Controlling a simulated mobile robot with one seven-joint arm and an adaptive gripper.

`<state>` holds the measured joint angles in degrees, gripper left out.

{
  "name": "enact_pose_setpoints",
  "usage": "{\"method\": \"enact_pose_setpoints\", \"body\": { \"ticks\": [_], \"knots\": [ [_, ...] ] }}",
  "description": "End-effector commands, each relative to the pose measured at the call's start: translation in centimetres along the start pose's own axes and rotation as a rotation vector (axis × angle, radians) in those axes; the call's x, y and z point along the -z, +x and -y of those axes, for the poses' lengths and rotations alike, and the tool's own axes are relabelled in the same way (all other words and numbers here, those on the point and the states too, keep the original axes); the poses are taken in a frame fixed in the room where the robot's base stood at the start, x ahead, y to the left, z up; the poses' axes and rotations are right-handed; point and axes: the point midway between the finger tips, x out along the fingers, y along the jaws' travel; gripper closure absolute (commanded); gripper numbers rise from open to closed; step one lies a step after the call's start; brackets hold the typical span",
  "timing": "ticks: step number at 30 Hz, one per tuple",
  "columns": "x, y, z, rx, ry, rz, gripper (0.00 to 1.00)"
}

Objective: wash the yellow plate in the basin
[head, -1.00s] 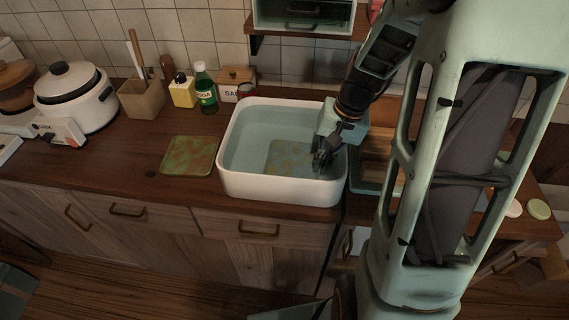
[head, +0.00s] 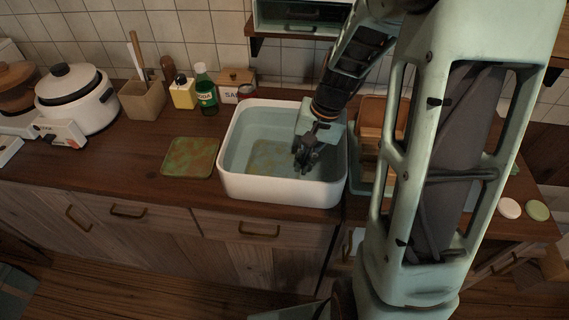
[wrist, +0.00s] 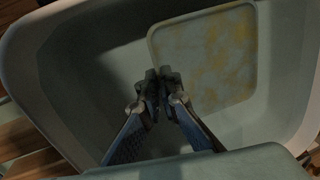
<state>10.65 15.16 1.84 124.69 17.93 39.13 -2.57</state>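The white basin (head: 282,188) stands on the wooden counter with water in it. The square plate (head: 265,158) lies low inside, pale yellowish with blotchy stains; it also shows in the wrist view (wrist: 205,60). My gripper (head: 304,168) reaches down into the right half of the basin, to the right of the plate. In the wrist view my gripper's fingertips (wrist: 162,74) are together with nothing visible between them, close to the plate's near corner. I cannot tell whether they touch it.
A green square plate with brown stains (head: 190,157) lies on the counter left of the basin. Behind stand a green bottle (head: 206,92), a yellow bottle (head: 183,93) and a box (head: 236,84). A wooden rack (head: 372,125) stands right of the basin.

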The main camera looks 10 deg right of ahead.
Motion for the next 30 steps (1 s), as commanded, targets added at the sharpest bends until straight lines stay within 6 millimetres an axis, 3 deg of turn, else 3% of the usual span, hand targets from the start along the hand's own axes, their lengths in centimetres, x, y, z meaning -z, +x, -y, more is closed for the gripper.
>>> {"method": "enact_pose_setpoints", "body": {
  "ticks": [11, 30],
  "knots": [
    [0.0, 0.0, 0.1, 0.000, 0.001, -0.001, 1.00],
    [0.2, -1.0, -4.7, 0.000, 0.001, 0.000, 1.00]
  ]
}}
